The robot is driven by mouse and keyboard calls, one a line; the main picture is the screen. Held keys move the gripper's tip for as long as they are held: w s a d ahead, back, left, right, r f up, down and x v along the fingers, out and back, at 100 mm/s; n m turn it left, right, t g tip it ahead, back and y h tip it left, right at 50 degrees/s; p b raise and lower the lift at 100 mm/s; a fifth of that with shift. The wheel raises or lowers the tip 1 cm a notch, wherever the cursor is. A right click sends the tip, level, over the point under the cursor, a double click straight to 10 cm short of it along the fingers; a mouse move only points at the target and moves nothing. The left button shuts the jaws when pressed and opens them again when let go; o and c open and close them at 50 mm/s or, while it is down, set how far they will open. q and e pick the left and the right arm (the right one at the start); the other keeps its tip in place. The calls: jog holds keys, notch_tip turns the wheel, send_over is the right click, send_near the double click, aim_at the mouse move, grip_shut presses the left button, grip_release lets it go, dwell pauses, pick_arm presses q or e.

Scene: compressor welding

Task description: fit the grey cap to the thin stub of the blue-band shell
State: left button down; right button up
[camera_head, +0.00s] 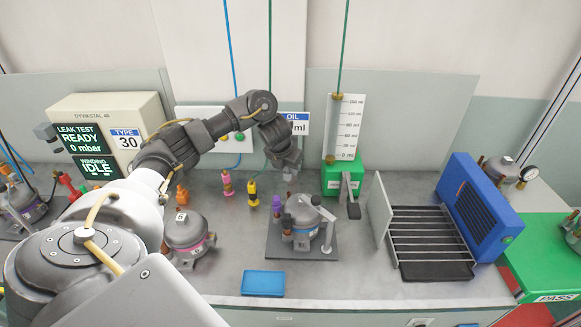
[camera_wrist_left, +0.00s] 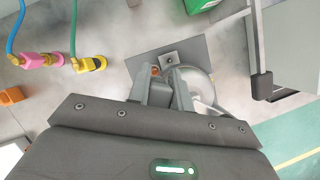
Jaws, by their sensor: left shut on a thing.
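The blue-band shell (camera_head: 301,236) stands upright on a grey square plate (camera_head: 273,247) in the middle of the bench. A purple cap (camera_head: 288,219) sits on one of its stubs. In the left wrist view the shell (camera_wrist_left: 198,84) is partly hidden behind the fingers. My left gripper (camera_head: 289,166) is above and behind the shell, apart from it in the head view. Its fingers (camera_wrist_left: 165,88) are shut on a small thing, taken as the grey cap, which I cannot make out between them. The thin stub cannot be told apart clearly. My right gripper is out of view.
A pink-band shell (camera_head: 187,236) stands left of the plate. A blue tray (camera_head: 263,283) lies in front. A green oil stand (camera_head: 343,177) and wire rack (camera_head: 430,240) are to the right.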

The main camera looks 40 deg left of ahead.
aim_at(290, 179)
pick_arm(q)
jog(key=f+b, duration=0.4)
jog(key=f, duration=0.1)
jog(key=shift+w+f, duration=0.1)
jog(key=shift+w, duration=0.2)
jog(key=shift+f+b, duration=0.4)
jog(key=shift+b, duration=0.05)
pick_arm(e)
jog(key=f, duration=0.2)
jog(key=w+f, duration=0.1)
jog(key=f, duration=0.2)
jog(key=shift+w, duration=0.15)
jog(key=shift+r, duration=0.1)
pick_arm(q)
jog(key=shift+f, duration=0.25)
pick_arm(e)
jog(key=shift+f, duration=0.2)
